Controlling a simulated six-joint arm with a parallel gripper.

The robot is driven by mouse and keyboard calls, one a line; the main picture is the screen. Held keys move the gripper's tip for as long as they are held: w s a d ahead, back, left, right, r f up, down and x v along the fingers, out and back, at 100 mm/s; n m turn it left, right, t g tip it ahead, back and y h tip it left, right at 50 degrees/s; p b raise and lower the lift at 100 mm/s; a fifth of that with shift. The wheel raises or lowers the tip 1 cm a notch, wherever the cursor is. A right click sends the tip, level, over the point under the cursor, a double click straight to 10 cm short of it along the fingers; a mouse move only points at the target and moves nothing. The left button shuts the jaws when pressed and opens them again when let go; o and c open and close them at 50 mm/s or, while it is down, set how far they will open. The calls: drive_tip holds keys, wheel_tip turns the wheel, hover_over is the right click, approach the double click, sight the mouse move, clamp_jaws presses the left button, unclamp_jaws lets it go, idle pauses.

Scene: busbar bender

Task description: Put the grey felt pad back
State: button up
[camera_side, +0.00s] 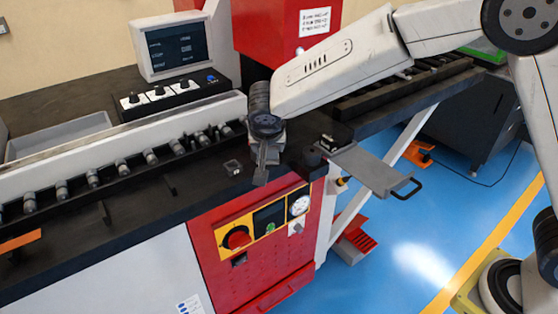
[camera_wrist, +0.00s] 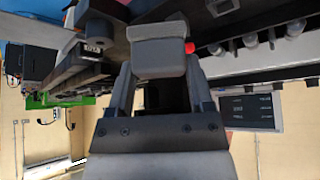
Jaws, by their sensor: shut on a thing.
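My gripper (camera_side: 262,165) points down over the dark bench, near the middle of the side view. In the wrist view my gripper (camera_wrist: 159,72) has its two fingers on either side of a grey block-like piece, which appears to be the grey felt pad (camera_wrist: 158,52). The fingers are shut on it. In the side view the pad is hard to make out from the gripper. I cannot tell whether it touches the bench below.
A small square fitting (camera_side: 233,167) lies on the bench left of my gripper. A row of rollers (camera_side: 121,166) runs along the left. A grey handled plate (camera_side: 372,168) juts out at right. A monitor (camera_side: 176,47) and control box (camera_side: 172,97) stand behind; a red housing (camera_side: 275,30) rises at the back.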

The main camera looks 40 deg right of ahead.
drive_tip(key=a+r+n+y, duration=0.2)
drive_tip(key=a+n+y, duration=0.2)
drive_tip(key=a+n, duration=0.4)
drive_tip(key=a+r+n+y, duration=0.3)
drive_tip(key=a+n, duration=0.5)
drive_tip(key=a, duration=0.3)
drive_tip(key=shift+s+g+y, duration=0.2)
drive_tip(key=shift+g+y, duration=0.2)
drive_tip(key=shift+y, duration=0.3)
drive_tip(key=shift+a, duration=0.1)
drive_tip(key=shift+w+a+f, duration=1.05)
drive_tip(key=shift+w+f, duration=0.5)
drive_tip(key=shift+w, duration=0.45)
drive_tip(key=shift+w+a+f, duration=1.05)
drive_tip(key=shift+w+f, duration=0.5)
drive_tip(key=shift+w, duration=0.4)
drive_tip(key=shift+w+a+f, duration=1.05)
drive_tip(key=shift+w+f, duration=0.5)
drive_tip(key=shift+w, duration=0.45)
drive_tip(key=shift+f, duration=0.15)
